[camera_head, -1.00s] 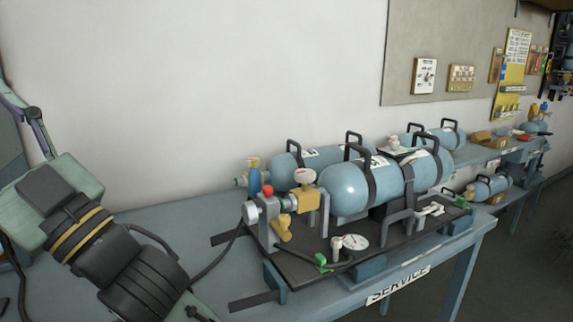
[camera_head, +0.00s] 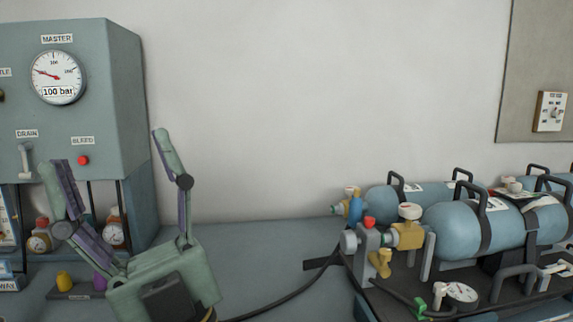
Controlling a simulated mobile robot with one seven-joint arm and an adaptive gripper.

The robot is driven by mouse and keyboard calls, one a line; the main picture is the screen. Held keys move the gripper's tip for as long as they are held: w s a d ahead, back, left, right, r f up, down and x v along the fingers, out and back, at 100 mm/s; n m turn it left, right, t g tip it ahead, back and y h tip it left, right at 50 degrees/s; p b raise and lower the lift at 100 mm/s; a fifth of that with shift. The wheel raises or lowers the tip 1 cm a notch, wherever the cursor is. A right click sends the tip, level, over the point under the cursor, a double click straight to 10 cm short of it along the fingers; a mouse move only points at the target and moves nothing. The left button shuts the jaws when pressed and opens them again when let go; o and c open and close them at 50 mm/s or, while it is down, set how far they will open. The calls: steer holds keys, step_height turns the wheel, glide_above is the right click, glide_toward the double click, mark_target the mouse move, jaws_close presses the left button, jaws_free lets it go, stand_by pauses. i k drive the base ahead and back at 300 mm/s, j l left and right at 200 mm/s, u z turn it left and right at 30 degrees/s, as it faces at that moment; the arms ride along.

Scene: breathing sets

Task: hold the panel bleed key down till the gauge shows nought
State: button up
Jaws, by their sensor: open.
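The grey-green panel (camera_head: 110,80) stands at the left of the head view. Its MASTER gauge (camera_head: 58,76) has a red needle pointing left and slightly up, well off the bottom of the dial, and a plate reading 100 bar. The bleed key (camera_head: 84,160) is a small red button under the BLEED label (camera_head: 83,141). My gripper (camera_head: 108,150) is open and empty in front of the panel, fingers pointing up. In the picture the key shows between the two fingers, nearer the left one. I see no finger on it, and the gap in depth is unclear.
A white DRAIN lever (camera_head: 25,158) is left of the key. Small gauges (camera_head: 115,232) stand under the panel. A black hose (camera_head: 290,296) runs along the bench to the blue cylinder set (camera_head: 465,232) at right. The bench between is mostly clear.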

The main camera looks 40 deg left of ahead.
mark_target(82, 160)
steer(key=u, duration=2.55)
